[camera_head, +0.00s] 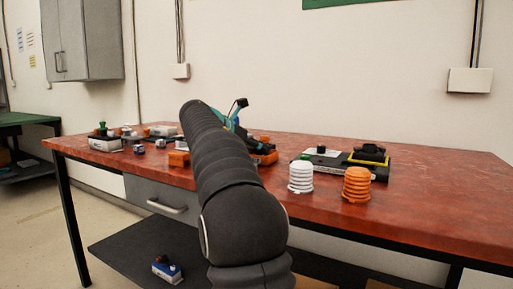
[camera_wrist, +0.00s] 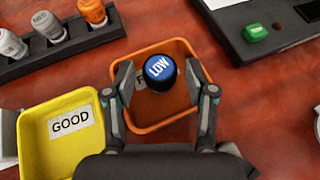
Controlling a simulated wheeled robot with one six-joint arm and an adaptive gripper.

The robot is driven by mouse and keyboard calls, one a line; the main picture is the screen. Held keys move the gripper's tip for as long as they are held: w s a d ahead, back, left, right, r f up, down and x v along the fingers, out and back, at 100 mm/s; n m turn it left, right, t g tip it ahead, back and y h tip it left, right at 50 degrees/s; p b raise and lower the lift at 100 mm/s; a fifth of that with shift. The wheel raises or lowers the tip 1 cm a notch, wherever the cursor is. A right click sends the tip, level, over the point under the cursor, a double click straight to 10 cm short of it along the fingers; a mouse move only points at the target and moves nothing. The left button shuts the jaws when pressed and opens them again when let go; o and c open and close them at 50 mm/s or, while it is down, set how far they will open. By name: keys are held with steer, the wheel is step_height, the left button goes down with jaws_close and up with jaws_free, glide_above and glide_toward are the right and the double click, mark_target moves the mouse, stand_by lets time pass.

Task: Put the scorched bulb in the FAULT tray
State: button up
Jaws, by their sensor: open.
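In the wrist view my gripper (camera_wrist: 159,77) is open, with one finger on each side of a dark round piece with a blue "LOW" top (camera_wrist: 160,68). I cannot tell whether the fingers touch it. I cannot tell whether the piece rests on the tray floor. No scorch mark is visible on its top. A yellow tray (camera_wrist: 34,152) labelled "GOOD" is at the left. In the head view my arm hides most of the gripper.
A dark rack (camera_wrist: 75,49) holds grey and orange labelled pieces at upper left. A dark panel with a green button (camera_wrist: 255,32) is at upper right. In the head view, white (camera_head: 300,178) and orange (camera_head: 357,185) ribbed pieces stand on the red table (camera_head: 430,205).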

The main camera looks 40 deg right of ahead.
steer(key=p+v, duration=0.2)
steer(key=v, duration=1)
